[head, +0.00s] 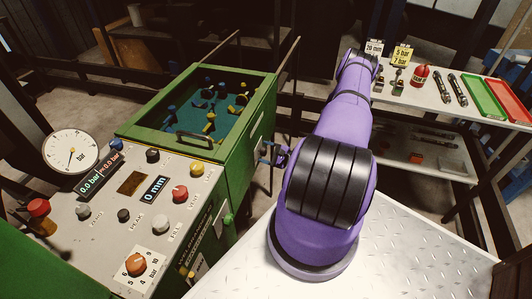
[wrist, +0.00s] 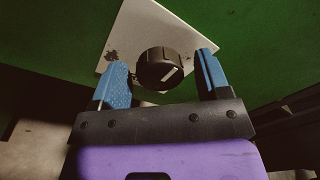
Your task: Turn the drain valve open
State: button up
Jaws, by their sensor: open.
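A round black knob (wrist: 159,68) with a white pointer line, likely the drain valve, sits on a tilted-looking pale plate (wrist: 192,32) on a green panel in the wrist view. The white line slants up to the right. My gripper (wrist: 158,75) is open, with one blue finger on each side of the knob and a visible gap on both sides. In the head view, my gripper (head: 270,153) is at the right side of the green machine (head: 245,145); the knob is hidden there.
The control panel (head: 110,215) with several knobs and a gauge (head: 70,152) stands at the left. A shelf (head: 430,100) with fittings and red and green trays is at the back right.

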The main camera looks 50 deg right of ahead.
jog(key=shift+c, duration=0.3)
jog(key=c, duration=0.9)
jog(key=shift+m, duration=0.3)
jog(key=m, duration=0.3)
jog(key=shift+a, duration=0.1)
jog(key=m, duration=0.4)
jog(key=shift+m+g, duration=0.4)
jog(key=m, duration=0.4)
jog(key=shift+y, duration=0.3)
jog(key=m, duration=0.4)
jog(key=shift+r+m, duration=0.1)
jog(key=shift+m, duration=0.2)
jog(key=shift+g+y, duration=0.3)
